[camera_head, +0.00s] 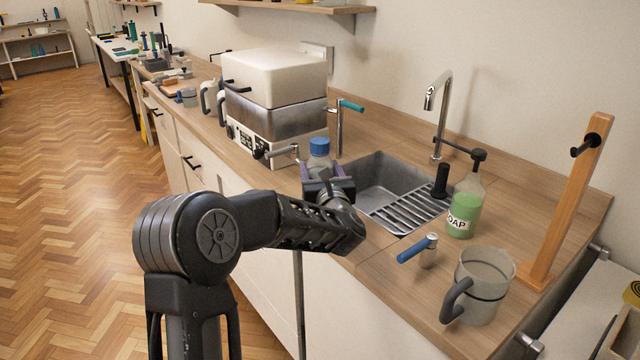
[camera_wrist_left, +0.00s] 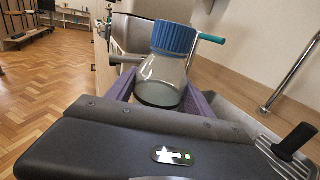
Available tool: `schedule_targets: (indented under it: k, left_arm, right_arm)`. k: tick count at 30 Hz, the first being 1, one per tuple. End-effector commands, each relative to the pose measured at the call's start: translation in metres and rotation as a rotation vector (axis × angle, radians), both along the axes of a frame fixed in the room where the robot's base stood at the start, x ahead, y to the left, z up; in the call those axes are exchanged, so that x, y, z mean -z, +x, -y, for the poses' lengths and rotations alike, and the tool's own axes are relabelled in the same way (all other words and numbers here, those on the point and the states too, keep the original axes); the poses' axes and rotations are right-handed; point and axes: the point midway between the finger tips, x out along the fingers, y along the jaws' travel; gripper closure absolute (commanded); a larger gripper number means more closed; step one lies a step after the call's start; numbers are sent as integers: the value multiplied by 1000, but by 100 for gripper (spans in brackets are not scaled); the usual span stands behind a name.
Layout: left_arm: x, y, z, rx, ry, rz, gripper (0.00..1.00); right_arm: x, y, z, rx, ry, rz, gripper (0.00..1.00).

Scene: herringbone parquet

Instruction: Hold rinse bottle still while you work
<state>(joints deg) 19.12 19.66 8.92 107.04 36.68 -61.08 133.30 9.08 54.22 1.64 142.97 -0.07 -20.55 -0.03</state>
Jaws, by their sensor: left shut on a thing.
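The rinse bottle (camera_head: 319,157) is a clear bottle with a blue cap, upright at the left front edge of the sink. It also shows in the left wrist view (camera_wrist_left: 165,73), where its ribbed blue cap and clear shoulders stand above my gripper. My left gripper (camera_head: 324,187) is shut on the bottle, with a purple finger on each side of it. It shows in the left wrist view too (camera_wrist_left: 160,104). The bottle's lower part is hidden behind the gripper. My right gripper is not in view.
A metal sink (camera_head: 372,178) with a rack (camera_head: 407,211) lies right of the bottle, under a tap (camera_head: 437,110). A green soap bottle (camera_head: 466,207), a grey mug (camera_head: 481,286) and a wooden stand (camera_head: 567,205) are farther right. A white-topped appliance (camera_head: 275,75) stands behind.

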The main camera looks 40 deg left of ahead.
Motion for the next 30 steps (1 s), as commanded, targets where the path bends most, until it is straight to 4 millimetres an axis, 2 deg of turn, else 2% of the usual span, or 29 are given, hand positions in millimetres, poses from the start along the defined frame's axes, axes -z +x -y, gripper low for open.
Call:
schedule_targets:
  k: [4, 12, 23, 24, 30]
  left_arm:
    - [5, 0, 0, 0, 1, -1, 100]
    - [36, 0, -1, -1, 1, 0, 100]
    - [39, 0, 0, 0, 1, 3, 100]
    - [40, 0, 0, 0, 0, 0, 39]
    - [39, 0, 0, 0, 0, 0, 22]
  right_arm:
    - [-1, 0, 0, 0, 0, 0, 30]
    - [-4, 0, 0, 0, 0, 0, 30]
    - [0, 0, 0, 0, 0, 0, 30]
    - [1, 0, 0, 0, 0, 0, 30]
    - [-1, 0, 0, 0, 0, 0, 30]
